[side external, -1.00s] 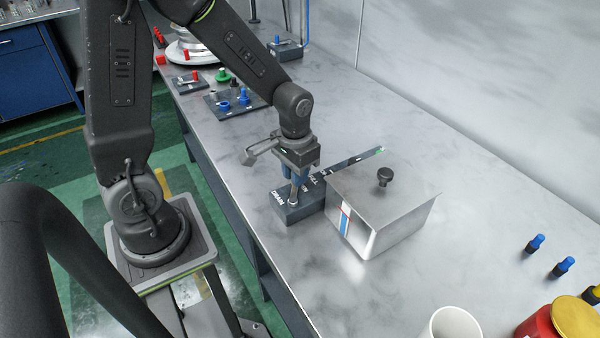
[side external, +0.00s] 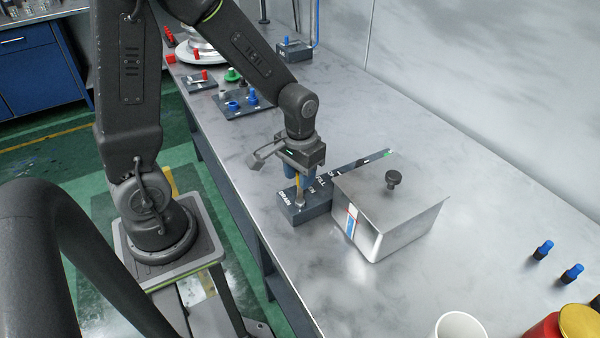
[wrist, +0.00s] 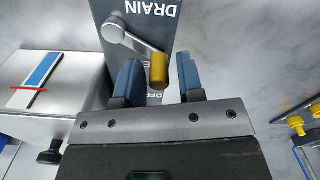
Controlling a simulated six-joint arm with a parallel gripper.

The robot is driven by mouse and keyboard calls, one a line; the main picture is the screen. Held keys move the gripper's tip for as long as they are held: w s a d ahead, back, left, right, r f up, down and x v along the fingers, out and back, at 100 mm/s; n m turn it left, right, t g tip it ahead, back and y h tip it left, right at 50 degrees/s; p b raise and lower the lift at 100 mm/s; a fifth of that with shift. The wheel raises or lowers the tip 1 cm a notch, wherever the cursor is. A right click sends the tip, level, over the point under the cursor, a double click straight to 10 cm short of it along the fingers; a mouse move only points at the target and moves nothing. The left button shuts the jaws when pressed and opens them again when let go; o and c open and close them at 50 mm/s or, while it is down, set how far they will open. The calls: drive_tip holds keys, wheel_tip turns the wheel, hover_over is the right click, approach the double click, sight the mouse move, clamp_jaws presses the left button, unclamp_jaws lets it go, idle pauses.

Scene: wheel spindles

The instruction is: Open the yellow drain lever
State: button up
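The dark drain block (side external: 312,208) lies on the bench, with white lettering reading DRAIN at its near end. Its lever has a silver arm (wrist: 130,40) on a round pivot and a yellow handle (wrist: 158,71) at the arm's end. In the wrist view the arm slants away from the DRAIN lettering. My gripper (wrist: 161,78) is open, its two blue fingers on either side of the yellow handle. The handle is nearer the left finger; I cannot tell if they touch. In the side view my gripper (side external: 299,174) points down over the block, with the yellow handle (side external: 299,187) below it.
A metal box (side external: 400,215) with a black knob stands right beside the block and covers part of it. Blue pegs (side external: 542,249) and a white cup (side external: 460,326) are at the right. A peg board (side external: 242,103) lies behind. The bench's middle right is clear.

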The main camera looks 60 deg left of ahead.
drive_tip(key=shift+o, duration=0.7)
drive_tip(key=shift+r, duration=0.25)
wheel_tip(320, 180, up, 13)
drive_tip(key=shift+r, duration=0.2)
drive_tip(key=s+d+r+m+t, duration=0.3)
drive_tip(key=s+d+r+t, duration=0.1)
drive_tip(key=s, duration=0.5)
drive_tip(key=shift+s+d+t, duration=0.15)
drive_tip(key=shift+s+t, duration=0.15)
drive_tip(key=shift+t, duration=0.5)
